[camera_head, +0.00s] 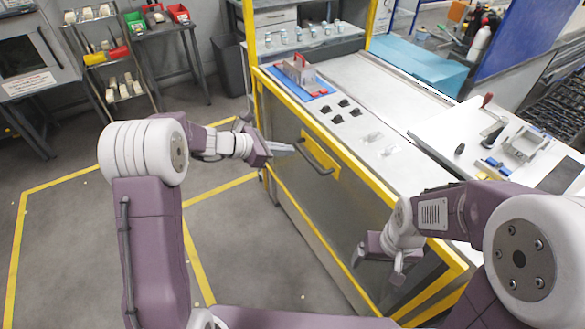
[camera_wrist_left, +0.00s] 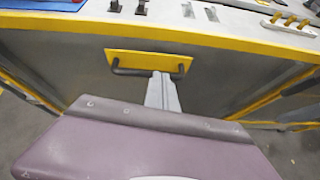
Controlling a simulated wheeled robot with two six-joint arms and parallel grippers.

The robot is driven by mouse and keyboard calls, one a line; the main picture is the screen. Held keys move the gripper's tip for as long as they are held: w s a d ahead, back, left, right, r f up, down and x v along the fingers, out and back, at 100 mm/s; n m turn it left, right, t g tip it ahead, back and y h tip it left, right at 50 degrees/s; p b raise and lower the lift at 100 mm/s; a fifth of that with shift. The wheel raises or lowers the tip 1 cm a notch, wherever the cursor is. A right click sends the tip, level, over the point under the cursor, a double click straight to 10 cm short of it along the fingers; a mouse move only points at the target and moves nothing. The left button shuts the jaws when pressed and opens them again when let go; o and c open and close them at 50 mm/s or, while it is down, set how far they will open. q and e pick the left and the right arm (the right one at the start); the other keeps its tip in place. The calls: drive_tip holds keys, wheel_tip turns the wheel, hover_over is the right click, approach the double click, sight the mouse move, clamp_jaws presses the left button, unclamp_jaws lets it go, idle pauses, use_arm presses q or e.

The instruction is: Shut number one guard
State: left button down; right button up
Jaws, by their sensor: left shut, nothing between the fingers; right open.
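A grey front panel (camera_head: 300,180) of the workbench carries a black bar handle (camera_head: 316,158) on a yellow plate (camera_head: 328,160). No number is readable on it, so I cannot tell whether it is the number one guard. My left gripper (camera_head: 291,148) is shut and empty, with its fingertips close to the handle's upper-left end. In the left wrist view the closed fingers (camera_wrist_left: 163,88) point at the handle (camera_wrist_left: 135,71) and overlap it; contact is unclear. My right gripper (camera_head: 375,264) is open and empty, in front of the bench's near end.
The workbench top (camera_head: 375,110) holds a blue mat (camera_head: 302,90) with a red-and-grey fixture and several black parts. A white board (camera_head: 470,130) with tools lies to the right. Yellow-taped floor (camera_head: 120,215) is clear to the left; a dark bin (camera_head: 229,66) stands behind.

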use_arm(q)
drive_tip(key=w+a+f+n+b, duration=0.1)
drive_tip(key=a+f, duration=0.1)
drive_tip(key=f, duration=0.3)
drive_tip(key=w+a+f+n+b, duration=0.1)
drive_tip(key=w+a+f+b, duration=0.1)
drive_tip(key=f, duration=0.3)
drive_tip(key=s+d+x, duration=0.1)
drive_tip(key=x, duration=0.8)
drive_tip(key=r+p, duration=0.1)
drive_tip(key=r, duration=0.1)
drive_tip(key=r+p, duration=0.1)
drive_tip(key=shift+w+d+r, duration=0.2)
drive_tip(key=shift+r, duration=0.2)
use_arm(e)
drive_tip(key=f, duration=0.3)
drive_tip(key=shift+s+d+f, duration=0.1)
drive_tip(key=shift+s+f, duration=0.15)
